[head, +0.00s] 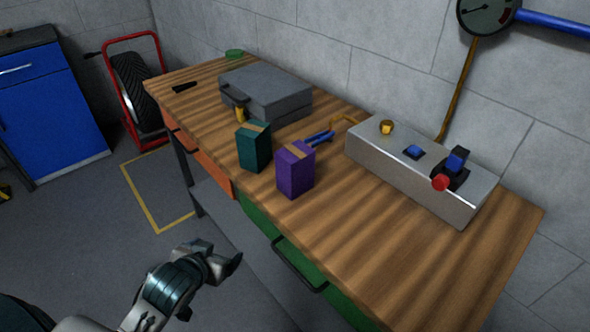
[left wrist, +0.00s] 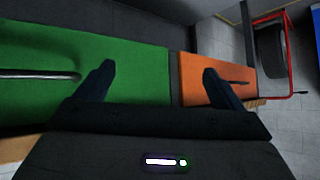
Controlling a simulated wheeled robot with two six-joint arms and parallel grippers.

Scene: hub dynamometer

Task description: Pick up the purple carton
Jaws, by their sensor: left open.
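The purple carton (head: 295,170) stands upright near the front edge of the wooden workbench in the head view, with a tan strip on its top. My left gripper (head: 232,257) is in front of the bench, below its top and apart from the carton. In the left wrist view its two fingers (left wrist: 158,80) are spread with nothing between them, facing the green and orange drawer fronts. The carton does not show in the left wrist view. My right gripper is in neither view.
A teal carton (head: 254,146) stands close to the left of the purple one. Behind are a grey case (head: 268,92), blue-handled pliers (head: 319,138) and a metal control box (head: 415,175). A green drawer's handle (head: 300,265) juts out in front. The bench's right end is clear.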

